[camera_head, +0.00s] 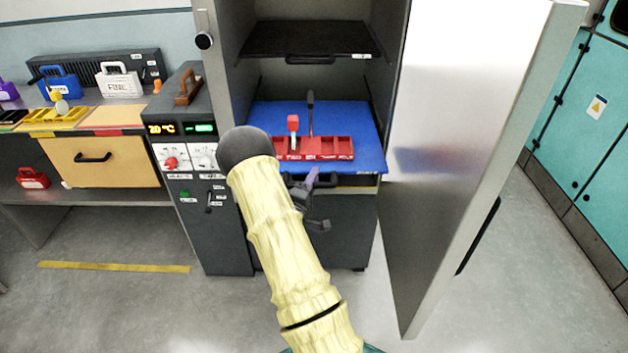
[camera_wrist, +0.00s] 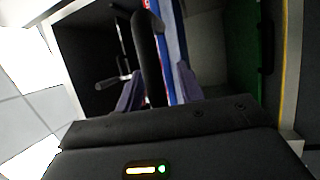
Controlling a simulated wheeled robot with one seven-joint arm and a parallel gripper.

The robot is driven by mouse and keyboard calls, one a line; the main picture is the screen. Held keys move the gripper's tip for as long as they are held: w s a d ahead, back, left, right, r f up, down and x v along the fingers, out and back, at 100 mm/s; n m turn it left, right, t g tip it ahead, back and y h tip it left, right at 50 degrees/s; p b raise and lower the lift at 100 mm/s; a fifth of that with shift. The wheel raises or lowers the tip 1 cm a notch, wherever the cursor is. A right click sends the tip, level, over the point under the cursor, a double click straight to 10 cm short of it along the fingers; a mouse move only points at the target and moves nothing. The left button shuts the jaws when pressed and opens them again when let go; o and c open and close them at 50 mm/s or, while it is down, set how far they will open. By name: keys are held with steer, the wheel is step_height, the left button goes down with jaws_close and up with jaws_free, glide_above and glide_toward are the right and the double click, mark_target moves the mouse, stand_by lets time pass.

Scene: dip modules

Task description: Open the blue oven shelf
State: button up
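The oven (camera_head: 392,60) is open, with its door swung to the right. The blue shelf (camera_head: 345,121) lies inside at the lower level and carries a red compartment tray (camera_head: 335,148). The shelf's front handle is largely hidden by my gripper (camera_head: 312,180) in the head view. In the wrist view, a dark handle bar (camera_wrist: 151,55) runs between the two purple fingertips of my gripper (camera_wrist: 158,85). The fingers are apart on either side of the bar, with a visible gap on the right side. The blue shelf edge (camera_wrist: 172,45) shows behind them.
A black upper shelf (camera_head: 310,40) with its own handle sits above. The open metal door (camera_head: 455,130) stands to the right of my arm. A control box (camera_head: 190,130) and a bench with a wooden drawer (camera_head: 105,172) are to the left. Floor in front is clear.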

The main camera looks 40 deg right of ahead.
steer(key=shift+a, duration=0.15)
steer(key=b+v, duration=0.2)
steer(key=v, duration=1.5)
steer(key=shift+a+f, duration=0.15)
